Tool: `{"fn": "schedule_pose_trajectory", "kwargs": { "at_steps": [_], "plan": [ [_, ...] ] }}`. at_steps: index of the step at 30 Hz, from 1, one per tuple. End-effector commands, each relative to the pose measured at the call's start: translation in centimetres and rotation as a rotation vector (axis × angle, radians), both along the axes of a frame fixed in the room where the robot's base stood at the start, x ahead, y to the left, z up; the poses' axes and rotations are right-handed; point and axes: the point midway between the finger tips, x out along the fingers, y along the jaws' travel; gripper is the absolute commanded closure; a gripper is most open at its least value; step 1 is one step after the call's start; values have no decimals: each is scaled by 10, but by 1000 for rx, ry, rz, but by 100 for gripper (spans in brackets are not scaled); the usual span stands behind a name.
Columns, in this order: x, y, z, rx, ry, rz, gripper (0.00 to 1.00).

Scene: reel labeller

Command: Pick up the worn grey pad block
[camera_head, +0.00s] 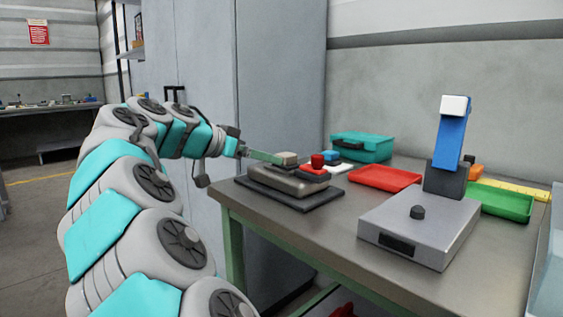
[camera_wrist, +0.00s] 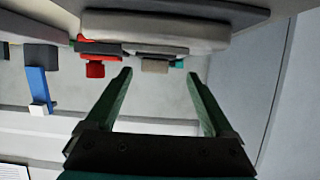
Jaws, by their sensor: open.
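The worn grey pad block (camera_head: 286,158) is a small beige-grey block on top of the low grey machine (camera_head: 287,180), on the table's left part. In the wrist view, which looks upside down, the pad block (camera_wrist: 155,66) lies ahead, in line with the gap between the fingers. My gripper (camera_head: 271,158) has green fingers reaching level towards the block from the left. In the wrist view my gripper (camera_wrist: 158,75) is open and nothing is held. Whether the fingertips overlap the block's sides in depth is hard to tell.
A red knob (camera_head: 317,161) stands close to the right of the block. A teal case (camera_head: 362,147), a red tray (camera_head: 385,178) and a green tray (camera_head: 500,202) lie behind. A grey device (camera_head: 420,225) with a blue arm (camera_head: 449,140) stands right. The table's front middle (camera_head: 325,225) is clear.

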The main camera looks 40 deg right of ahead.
Motion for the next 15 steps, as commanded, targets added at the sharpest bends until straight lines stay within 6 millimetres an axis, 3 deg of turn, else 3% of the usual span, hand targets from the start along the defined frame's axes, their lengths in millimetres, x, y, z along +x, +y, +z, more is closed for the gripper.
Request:
{"fn": "schedule_pose_trajectory", "kwargs": {
  "at_steps": [11, 15],
  "plan": [
    [-2, -33, -6, 1, 2, -4, 12],
    [-4, -53, -5, 3, 1, -4, 12]
  ]
}}
